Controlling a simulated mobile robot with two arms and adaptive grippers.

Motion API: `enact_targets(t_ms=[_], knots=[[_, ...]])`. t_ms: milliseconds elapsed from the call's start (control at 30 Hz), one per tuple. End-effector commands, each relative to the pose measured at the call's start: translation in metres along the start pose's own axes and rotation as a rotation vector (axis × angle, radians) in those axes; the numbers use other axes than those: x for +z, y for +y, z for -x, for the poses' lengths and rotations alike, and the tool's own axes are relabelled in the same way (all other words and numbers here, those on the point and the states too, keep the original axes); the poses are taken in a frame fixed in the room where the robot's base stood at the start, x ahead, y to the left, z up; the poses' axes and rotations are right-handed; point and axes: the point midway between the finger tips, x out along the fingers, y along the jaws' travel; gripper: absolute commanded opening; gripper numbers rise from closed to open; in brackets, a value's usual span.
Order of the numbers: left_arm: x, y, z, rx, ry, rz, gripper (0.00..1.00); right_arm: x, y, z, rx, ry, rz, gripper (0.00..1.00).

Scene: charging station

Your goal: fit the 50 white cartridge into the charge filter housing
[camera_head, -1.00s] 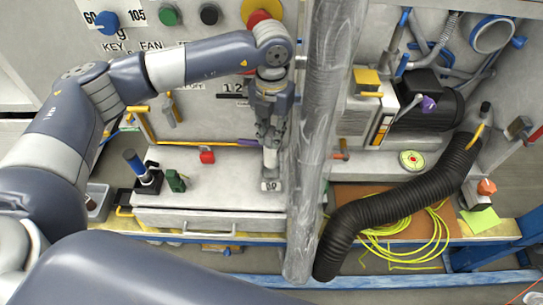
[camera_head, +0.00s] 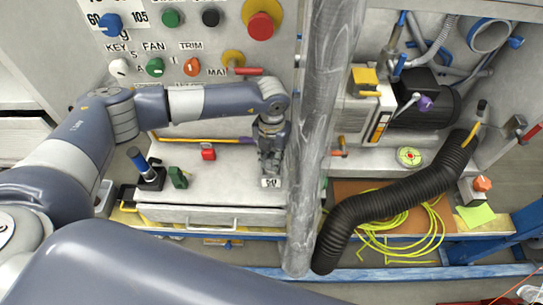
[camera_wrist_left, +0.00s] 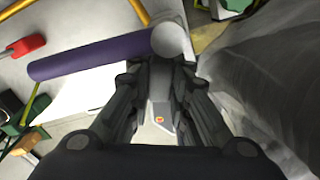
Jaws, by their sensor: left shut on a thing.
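The white cartridge (camera_head: 271,183) stands at the right end of the pale bench in the head view, beside the grey vertical pipe. Its labelled end, which seems to read 50, shows below the fingers. My left gripper (camera_head: 270,170) is around it from above, shut on it, and hides most of its body. In the left wrist view, the two dark fingers of my left gripper (camera_wrist_left: 162,100) flank a pale piece with a small orange spot. I cannot pick out the charge filter housing for certain. My right gripper is not in view.
The grey pipe (camera_head: 325,120) stands close to the right of my gripper. A red block (camera_head: 208,153), a green block (camera_head: 178,178) and a blue-handled tool (camera_head: 139,162) stand on the bench. In the wrist view, a purple cylinder (camera_wrist_left: 90,59) lies near the fingers. A black hose (camera_head: 400,205) fills the right.

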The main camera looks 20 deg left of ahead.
Motion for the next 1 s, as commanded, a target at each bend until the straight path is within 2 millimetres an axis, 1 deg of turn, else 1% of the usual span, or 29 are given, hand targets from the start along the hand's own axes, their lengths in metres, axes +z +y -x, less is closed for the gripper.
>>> enact_targets(t_ms=[133, 167, 200, 233, 533, 667, 767, 1000], knots=[[0.0, 0.0, -0.005, 0.0, 0.0, 0.0, 0.0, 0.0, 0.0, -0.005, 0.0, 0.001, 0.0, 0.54], [0.0, 0.0, -0.003, 0.0, 0.0, 0.0, 0.24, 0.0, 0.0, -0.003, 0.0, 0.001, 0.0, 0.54], [0.0, 0.0, -0.003, 0.0, 0.0, 0.0, 0.34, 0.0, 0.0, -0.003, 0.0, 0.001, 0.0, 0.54], [0.0, 0.0, -0.003, 0.0, 0.0, 0.0, 0.38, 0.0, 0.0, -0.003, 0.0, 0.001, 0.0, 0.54], [0.0, 0.0, -0.002, 0.0, 0.0, 0.001, 0.38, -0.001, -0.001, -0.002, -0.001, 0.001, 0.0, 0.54], [0.001, 0.0, 0.004, 0.0, -0.001, 0.001, 0.38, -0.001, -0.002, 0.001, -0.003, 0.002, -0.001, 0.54], [0.002, 0.0, 0.018, -0.001, -0.005, 0.0, 0.38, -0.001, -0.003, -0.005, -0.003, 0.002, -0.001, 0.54], [0.002, 0.0, 0.07, 0.0, -0.006, 0.0, 0.38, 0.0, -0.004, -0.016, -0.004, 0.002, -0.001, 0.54]])
